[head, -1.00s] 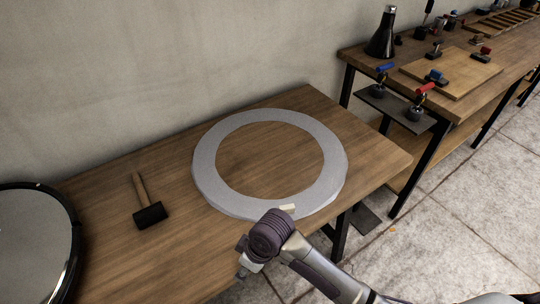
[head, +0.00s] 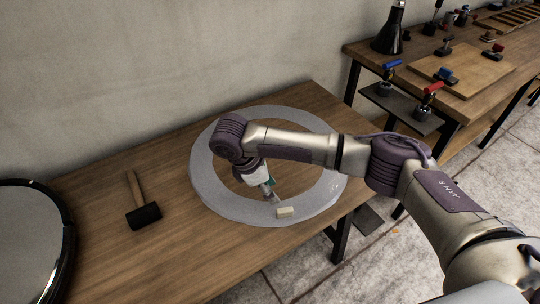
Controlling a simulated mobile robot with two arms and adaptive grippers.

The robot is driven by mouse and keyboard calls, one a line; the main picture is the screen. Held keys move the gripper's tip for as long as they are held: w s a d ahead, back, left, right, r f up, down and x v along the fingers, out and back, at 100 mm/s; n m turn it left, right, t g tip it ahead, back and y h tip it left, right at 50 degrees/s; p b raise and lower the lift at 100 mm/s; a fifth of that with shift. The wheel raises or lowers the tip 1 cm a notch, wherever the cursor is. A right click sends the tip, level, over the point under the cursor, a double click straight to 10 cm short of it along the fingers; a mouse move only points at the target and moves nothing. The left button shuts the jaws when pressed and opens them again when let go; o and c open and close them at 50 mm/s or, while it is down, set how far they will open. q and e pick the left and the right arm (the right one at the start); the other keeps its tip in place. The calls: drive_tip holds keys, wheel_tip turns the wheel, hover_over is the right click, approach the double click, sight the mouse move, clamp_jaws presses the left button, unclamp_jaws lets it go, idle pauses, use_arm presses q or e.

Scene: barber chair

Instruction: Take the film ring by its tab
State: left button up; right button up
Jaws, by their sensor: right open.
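The film ring (head: 210,185) is a flat grey ring lying on the wooden table. Its tab (head: 285,212) is a small cream block on the ring's near edge. My right gripper (head: 273,198) points down over the near part of the ring, just left of and behind the tab. It is open and holds nothing that I can see; its fingers are small in the picture. My right arm hides part of the ring's right and upper side. My left gripper is out of view.
A black-headed mallet (head: 143,210) lies on the table left of the ring. A round, dark-rimmed disc (head: 25,240) stands at the left edge. A second bench (head: 455,85) with clamps and a board is at the upper right.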

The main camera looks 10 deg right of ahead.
sight(285, 209)
drive_tip(key=x, duration=0.8)
drive_tip(key=shift+a, duration=0.1)
drive_tip(key=shift+w+a+p+x, duration=0.15)
drive_tip(key=shift+p+x, duration=0.1)
drive_tip(key=shift+x, duration=1.05)
drive_tip(key=shift+w+a+p+x, duration=0.15)
drive_tip(key=shift+p+x, duration=0.1)
drive_tip(key=shift+x, duration=1.05)
drive_tip(key=shift+s+f, duration=0.1)
clamp_jaws()
